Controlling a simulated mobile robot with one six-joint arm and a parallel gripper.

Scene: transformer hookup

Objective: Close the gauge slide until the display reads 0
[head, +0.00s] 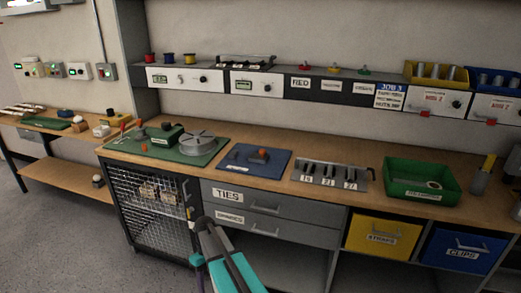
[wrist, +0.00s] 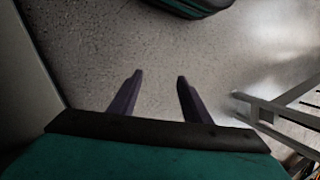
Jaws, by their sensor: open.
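My gripper (head: 203,240) is low in front of the bench, near the mesh cage and the drawers. In the wrist view its two dark fingers (wrist: 160,78) stand apart with nothing between them and bare floor beyond. I cannot single out the gauge slide for sure. Two white panels on the wall rail, a left one (head: 185,78) and a right one (head: 256,85), each have a small greenish display. Their readings are too small to make out.
The bench carries a green mat (head: 122,146) with a round grey part, a blue mat (head: 240,165) with an orange knob, a slotted grey rack (head: 322,173) and a green tray (head: 395,192). The mesh cage (head: 147,206) and drawers (head: 240,196) are below. Floor at the left is clear.

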